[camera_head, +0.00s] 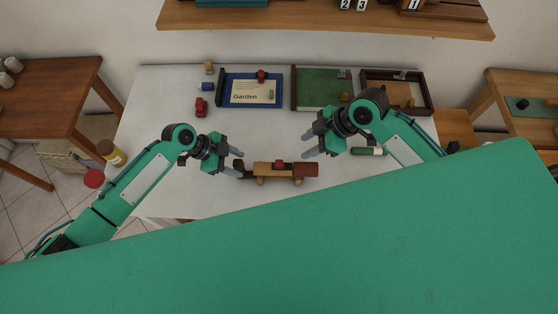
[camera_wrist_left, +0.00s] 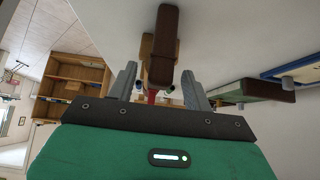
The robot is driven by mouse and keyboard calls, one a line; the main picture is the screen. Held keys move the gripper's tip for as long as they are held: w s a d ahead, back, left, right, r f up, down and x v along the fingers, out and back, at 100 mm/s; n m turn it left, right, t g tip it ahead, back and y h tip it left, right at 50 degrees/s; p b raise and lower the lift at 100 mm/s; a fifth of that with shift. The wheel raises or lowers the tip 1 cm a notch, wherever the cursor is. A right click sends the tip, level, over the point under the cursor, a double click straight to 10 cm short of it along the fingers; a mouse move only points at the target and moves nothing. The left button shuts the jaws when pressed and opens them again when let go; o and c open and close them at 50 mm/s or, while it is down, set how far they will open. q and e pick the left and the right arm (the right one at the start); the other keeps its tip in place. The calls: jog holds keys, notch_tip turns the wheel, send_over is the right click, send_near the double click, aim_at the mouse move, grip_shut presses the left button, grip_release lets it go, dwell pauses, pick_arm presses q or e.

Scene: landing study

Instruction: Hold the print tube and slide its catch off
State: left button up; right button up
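The print tube (camera_head: 305,170) is brown and lies level on a light wooden cradle (camera_head: 260,181) at the table's front middle. A red catch (camera_head: 279,164) sits on top at its middle. The tube's dark left end is by my left gripper (camera_head: 240,164), whose fingers are apart, one on each side. In the left wrist view the tube (camera_wrist_left: 166,28) stands between the spread fingers (camera_wrist_left: 160,88), with a gap visible on the left. A small red part between them is mostly hidden. My right gripper (camera_head: 308,145) is open and empty, behind the tube's right end.
Behind stand a blue "Garden" tray (camera_head: 224,92), a green board (camera_head: 310,88) and a brown tray (camera_head: 425,98). A red piece (camera_head: 201,107) and a blue piece (camera_head: 207,87) lie at left. A green-and-white cylinder (camera_head: 367,151) lies at right. The table's centre is clear.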

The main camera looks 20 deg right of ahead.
pick_arm(q)
jog(key=v, duration=1.2)
jog(key=shift+a+f, duration=0.1)
